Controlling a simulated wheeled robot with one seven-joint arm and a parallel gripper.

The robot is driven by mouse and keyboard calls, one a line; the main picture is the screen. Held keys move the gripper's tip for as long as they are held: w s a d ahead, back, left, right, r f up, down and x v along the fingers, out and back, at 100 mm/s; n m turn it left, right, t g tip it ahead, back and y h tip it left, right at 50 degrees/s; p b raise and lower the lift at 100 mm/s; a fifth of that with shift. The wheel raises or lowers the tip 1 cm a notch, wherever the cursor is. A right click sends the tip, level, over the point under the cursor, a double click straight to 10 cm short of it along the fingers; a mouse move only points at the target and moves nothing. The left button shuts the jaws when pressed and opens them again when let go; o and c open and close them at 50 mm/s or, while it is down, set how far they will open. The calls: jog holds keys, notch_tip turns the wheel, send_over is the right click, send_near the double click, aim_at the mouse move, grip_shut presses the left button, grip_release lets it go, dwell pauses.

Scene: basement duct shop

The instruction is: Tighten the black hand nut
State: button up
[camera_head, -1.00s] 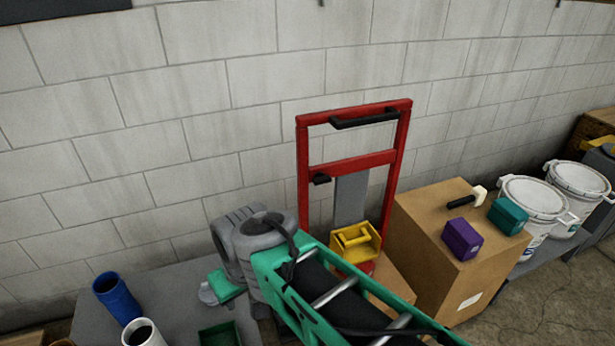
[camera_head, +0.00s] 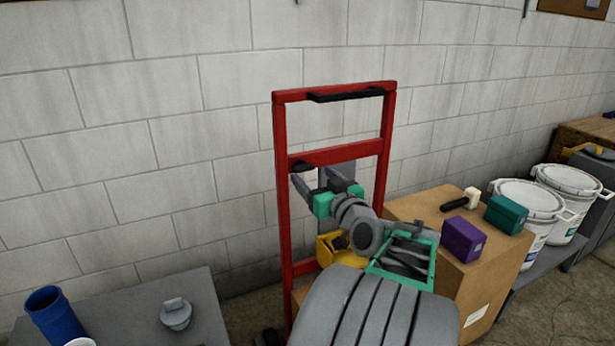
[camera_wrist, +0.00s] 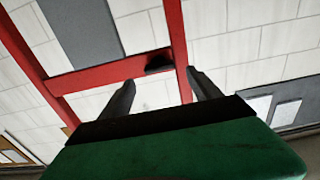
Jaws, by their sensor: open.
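The black hand nut (camera_head: 305,166) sits on the left part of the red crossbar of the upright hand-truck frame (camera_head: 281,220). In the wrist view the nut (camera_wrist: 158,62) shows as a dark knob at the lower edge of the red bar. My gripper (camera_head: 311,175) is raised in front of the frame, close to the nut. Its two grey fingers are apart with nothing between them. In the wrist view the nut appears just beyond and between the fingertips (camera_wrist: 163,79). I cannot tell the exact gap, and the fingers do not visibly grip it.
A yellow bin (camera_head: 328,247) stands low in the frame behind my arm. A cardboard box (camera_head: 485,268) at right carries a purple box (camera_head: 463,239), a teal box (camera_head: 507,214) and a mallet (camera_head: 462,199). A grey table (camera_head: 200,310) with a blue cup (camera_head: 54,313) is at lower left.

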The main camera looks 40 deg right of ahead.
aim_at(305, 169)
jog(key=x, duration=0.4)
jog(key=shift+w, duration=0.2)
jog(key=shift+c, duration=0.5)
jog(key=c, duration=1.3)
